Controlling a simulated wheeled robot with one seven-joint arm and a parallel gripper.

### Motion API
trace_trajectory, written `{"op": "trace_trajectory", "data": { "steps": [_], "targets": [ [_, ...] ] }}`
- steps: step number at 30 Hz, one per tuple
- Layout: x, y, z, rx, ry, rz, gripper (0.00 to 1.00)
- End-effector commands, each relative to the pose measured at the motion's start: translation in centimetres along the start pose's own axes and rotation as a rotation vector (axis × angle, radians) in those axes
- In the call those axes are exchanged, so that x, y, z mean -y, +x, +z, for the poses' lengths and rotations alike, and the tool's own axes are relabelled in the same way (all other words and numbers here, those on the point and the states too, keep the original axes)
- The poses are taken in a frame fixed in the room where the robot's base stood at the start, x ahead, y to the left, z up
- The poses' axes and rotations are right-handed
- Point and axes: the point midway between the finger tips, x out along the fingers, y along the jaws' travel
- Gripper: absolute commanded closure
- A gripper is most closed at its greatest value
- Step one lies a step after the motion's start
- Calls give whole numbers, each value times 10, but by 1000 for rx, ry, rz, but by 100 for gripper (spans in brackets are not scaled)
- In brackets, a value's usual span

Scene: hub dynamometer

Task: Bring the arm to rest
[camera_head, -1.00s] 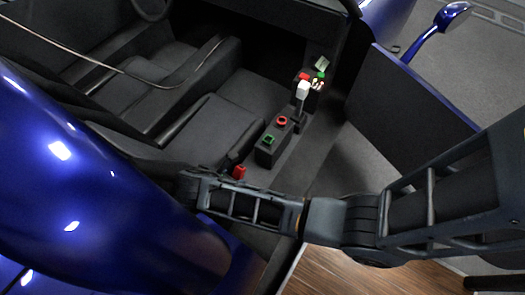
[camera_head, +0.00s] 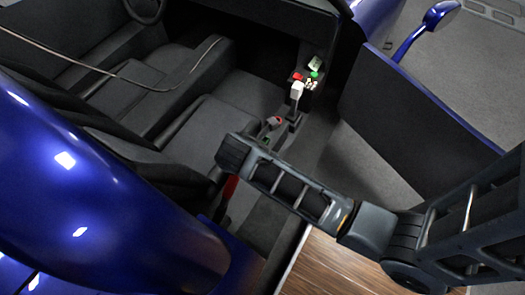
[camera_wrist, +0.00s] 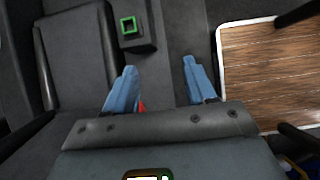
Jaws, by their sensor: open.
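My gripper (camera_wrist: 158,80) shows in the wrist view with its two blue fingers spread apart and nothing between the tips. A bit of something red (camera_wrist: 142,106) shows beside the left finger, mostly hidden. A red part (camera_head: 230,187) shows just below the arm's end link, beside the seat.
The centre console has a green-framed square (camera_wrist: 128,25), a red ring (camera_head: 275,122) and a white-topped lever (camera_head: 296,90). Seats (camera_head: 205,130) lie left of the arm. The open blue door (camera_head: 410,110) stands at right. A wooden board (camera_wrist: 265,75) lies right of the gripper.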

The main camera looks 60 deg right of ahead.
Motion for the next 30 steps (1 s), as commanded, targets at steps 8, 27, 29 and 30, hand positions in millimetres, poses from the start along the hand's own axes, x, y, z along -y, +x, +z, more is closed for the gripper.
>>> {"op": "trace_trajectory", "data": {
  "steps": [8, 27, 29, 30],
  "targets": [
    [0, 0, 0, 0, 0, 0, 45],
    [73, -36, -60, -310, 500, 361, 45],
    [86, -50, -62, -380, 599, 410, 45],
    [93, -61, -63, -429, 666, 441, 45]
  ]
}}
